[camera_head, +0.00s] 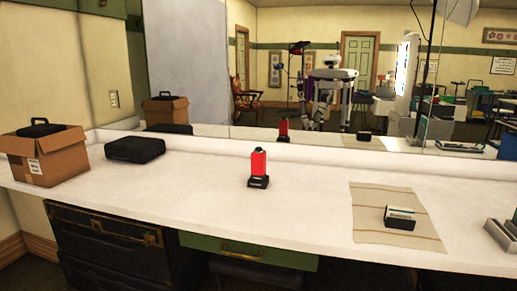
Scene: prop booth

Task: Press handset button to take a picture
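A red handset (258,163) with a dark top stands upright in a small black base (258,182) near the middle of the white counter (200,195). Its button is too small to make out. My gripper is not directly in view. The mirror behind the counter shows a robot (333,80) standing back from it, and its gripper state is too small to tell there.
A cardboard box (50,160) with a black case in it and another black case (135,149) sit at left. At right lie a striped mat (370,225) with a card holder (400,217) and a grey tray (500,236). The counter around the handset is clear.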

